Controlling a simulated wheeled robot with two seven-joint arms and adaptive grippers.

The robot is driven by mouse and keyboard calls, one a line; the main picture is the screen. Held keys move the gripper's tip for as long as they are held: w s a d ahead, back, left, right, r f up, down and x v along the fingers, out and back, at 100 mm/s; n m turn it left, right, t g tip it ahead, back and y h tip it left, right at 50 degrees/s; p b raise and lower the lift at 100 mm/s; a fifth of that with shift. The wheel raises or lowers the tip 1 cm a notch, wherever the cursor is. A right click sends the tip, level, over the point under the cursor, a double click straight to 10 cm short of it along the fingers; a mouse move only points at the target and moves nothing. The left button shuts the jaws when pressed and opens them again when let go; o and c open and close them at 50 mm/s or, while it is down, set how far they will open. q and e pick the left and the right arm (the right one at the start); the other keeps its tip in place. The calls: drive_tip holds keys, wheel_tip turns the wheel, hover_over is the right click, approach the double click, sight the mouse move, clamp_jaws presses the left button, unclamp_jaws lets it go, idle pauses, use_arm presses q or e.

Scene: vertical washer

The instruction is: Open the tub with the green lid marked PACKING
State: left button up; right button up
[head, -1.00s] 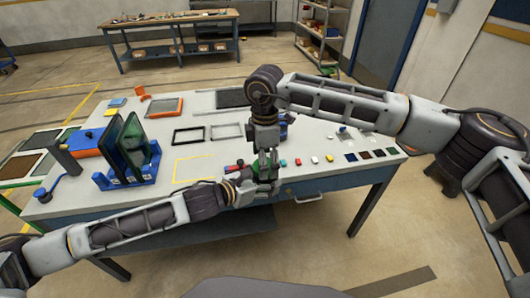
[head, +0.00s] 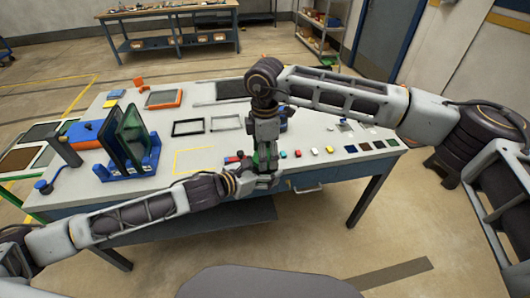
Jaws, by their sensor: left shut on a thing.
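The tub is mostly hidden where my two grippers meet at the table's front edge. A small dark green patch, which looks like its lid (head: 257,158), shows between the fingers; the PACKING mark cannot be read. My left gripper (head: 264,179) comes in from the left, low, and is shut on the tub's body. My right gripper (head: 267,155) points down from above, right at the lid. Its fingers are too small and overlapped to tell if they are open or shut, or touching the lid.
The white worktable (head: 330,130) carries a blue stand with dark panels (head: 130,145) at left and empty frames (head: 188,127) at the back. Several small coloured blocks and tiles (head: 350,148) lie right of the grippers. A yellow outlined area (head: 195,161) is bare.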

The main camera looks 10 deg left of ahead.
drive_tip(key=n, duration=0.6)
drive_tip(key=shift+n, duration=0.3)
drive_tip(key=n, duration=1.4)
drive_tip(key=shift+w, duration=0.1)
drive_tip(key=n, duration=0.6)
drive_tip(key=shift+r, duration=0.1)
drive_tip(key=n, duration=0.7)
drive_tip(key=shift+n, duration=0.3)
drive_tip(key=n, duration=1.9)
drive_tip(key=shift+r+n, duration=0.1)
drive_tip(key=shift+n, duration=0.2)
